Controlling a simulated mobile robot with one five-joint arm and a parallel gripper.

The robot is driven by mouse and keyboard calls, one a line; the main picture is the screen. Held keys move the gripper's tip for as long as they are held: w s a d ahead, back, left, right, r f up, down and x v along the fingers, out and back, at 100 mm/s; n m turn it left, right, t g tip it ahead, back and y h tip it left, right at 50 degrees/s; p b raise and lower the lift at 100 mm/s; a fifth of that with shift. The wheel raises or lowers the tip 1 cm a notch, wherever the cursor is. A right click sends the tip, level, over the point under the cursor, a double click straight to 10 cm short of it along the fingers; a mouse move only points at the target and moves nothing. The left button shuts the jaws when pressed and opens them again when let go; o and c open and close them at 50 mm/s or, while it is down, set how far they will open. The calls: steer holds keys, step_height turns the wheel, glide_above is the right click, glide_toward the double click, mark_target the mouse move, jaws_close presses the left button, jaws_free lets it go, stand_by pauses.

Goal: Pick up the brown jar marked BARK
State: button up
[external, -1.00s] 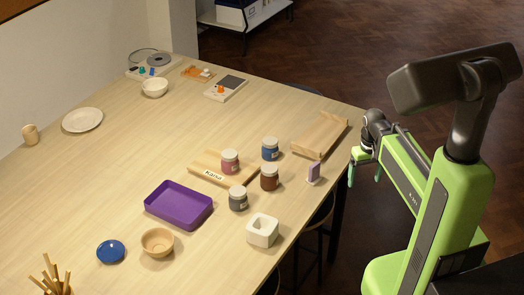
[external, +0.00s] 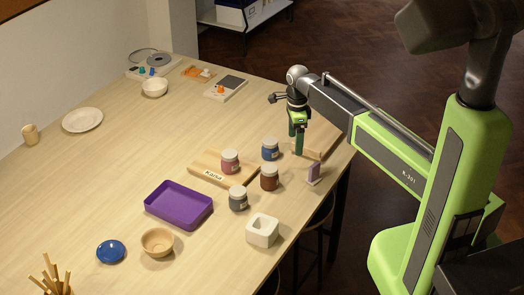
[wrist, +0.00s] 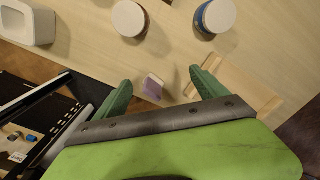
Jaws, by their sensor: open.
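The brown jar (external: 269,180) with a pale lid stands upright on the table, in front of the blue jar; its label is too small to read. In the wrist view a round white lid (wrist: 130,18) at the top appears to be this jar's, with its sides mostly hidden. My gripper (external: 298,147) is above the table's right side, to the right of the blue jar and up and right of the brown jar, apart from both. In the wrist view its two green fingers (wrist: 162,78) are spread, with nothing held between them.
The blue jar (external: 270,151), pink jar (external: 230,164) and grey jar (external: 238,199) stand close by. A purple upright piece (external: 313,172), a wooden board (external: 327,136) and a white block (external: 262,232) are near the edge. A purple tray (external: 178,204) lies left.

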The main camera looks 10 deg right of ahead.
step_height(320, 180, up, 5)
steer(key=n+p, duration=0.2)
steer(key=p, duration=0.1)
glide_above(270, 176)
steer(key=w+d, duration=0.1)
steer(key=w, duration=0.2)
step_height(270, 176, down, 18)
steer(key=b, duration=1.8)
steer(key=shift+s+a, duration=0.1)
steer(key=shift+a, duration=0.05)
steer(key=shift+r, duration=0.2)
steer(key=c, duration=1.8)
step_height(270, 176, up, 10)
steer(key=p, duration=1)
steer(key=shift+r+p, duration=0.15)
steer(key=shift+p, duration=0.2)
